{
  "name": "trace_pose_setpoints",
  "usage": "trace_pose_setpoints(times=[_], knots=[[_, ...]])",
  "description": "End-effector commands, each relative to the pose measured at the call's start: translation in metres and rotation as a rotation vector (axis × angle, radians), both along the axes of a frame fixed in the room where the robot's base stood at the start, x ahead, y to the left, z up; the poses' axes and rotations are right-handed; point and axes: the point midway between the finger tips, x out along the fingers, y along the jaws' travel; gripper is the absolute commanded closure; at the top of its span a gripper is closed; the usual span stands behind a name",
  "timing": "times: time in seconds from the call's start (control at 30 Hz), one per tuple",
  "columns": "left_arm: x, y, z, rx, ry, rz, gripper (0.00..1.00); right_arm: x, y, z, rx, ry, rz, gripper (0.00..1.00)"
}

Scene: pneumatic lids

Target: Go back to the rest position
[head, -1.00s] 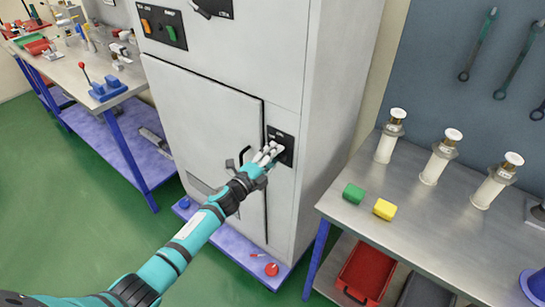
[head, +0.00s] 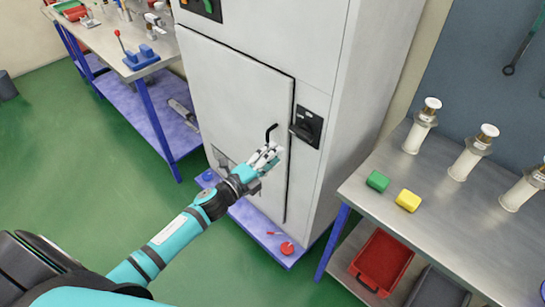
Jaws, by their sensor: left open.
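My left gripper (head: 265,160) is in front of the lower door of a tall grey cabinet (head: 235,90). It is open and holds nothing that I can see. A black bent door handle (head: 271,132) is just above the fingertips. A black rotary switch (head: 306,127) is on the panel to the right, clear of the gripper. My teal left arm reaches in from the lower left. My right gripper does not show.
A metal table (head: 450,215) on the right bears white cylinders (head: 467,158), a green block (head: 377,181) and a yellow block (head: 408,200). A red bin (head: 381,262) is below it. A workbench (head: 120,62) stands at upper left. Green floor is free at left.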

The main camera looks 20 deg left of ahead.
Motion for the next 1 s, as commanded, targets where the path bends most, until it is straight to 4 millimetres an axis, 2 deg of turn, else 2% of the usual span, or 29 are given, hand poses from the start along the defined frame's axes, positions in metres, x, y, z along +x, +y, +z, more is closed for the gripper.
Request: trace_pose_setpoints(times=[0.37, 0.47, 0.57, 0.67, 0.7, 0.77, 0.8, 0.87, 0.9, 0.97, 1.0], knots=[[0.0, 0.0, -0.002, -0.002, 0.004, 0.002, 0.58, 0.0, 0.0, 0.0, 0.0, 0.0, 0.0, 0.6], [-0.002, 0.004, -0.019, -0.029, 0.045, 0.023, 0.58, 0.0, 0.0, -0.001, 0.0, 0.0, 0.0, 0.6], [-0.009, 0.014, -0.064, -0.101, 0.15, 0.076, 0.58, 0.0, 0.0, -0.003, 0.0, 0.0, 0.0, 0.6], [-0.027, 0.027, -0.13, -0.209, 0.305, 0.166, 0.58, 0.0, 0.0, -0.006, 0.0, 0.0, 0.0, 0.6], [-0.039, 0.032, -0.159, -0.257, 0.374, 0.208, 0.58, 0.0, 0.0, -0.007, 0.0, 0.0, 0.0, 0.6], [-0.058, 0.038, -0.201, -0.325, 0.473, 0.274, 0.58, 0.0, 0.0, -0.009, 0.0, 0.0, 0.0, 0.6], [-0.073, 0.041, -0.228, -0.368, 0.537, 0.317, 0.58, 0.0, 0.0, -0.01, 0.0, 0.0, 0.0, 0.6], [-0.098, 0.044, -0.267, -0.43, 0.631, 0.385, 0.58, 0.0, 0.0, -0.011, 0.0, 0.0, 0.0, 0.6], [-0.117, 0.046, -0.291, -0.47, 0.693, 0.433, 0.58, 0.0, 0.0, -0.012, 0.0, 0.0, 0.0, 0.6], [-0.147, 0.046, -0.327, -0.528, 0.782, 0.504, 0.58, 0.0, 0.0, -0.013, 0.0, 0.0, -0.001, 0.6], [-0.168, 0.047, -0.349, -0.563, 0.84, 0.554, 0.58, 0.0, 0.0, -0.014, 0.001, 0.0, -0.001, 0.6]])
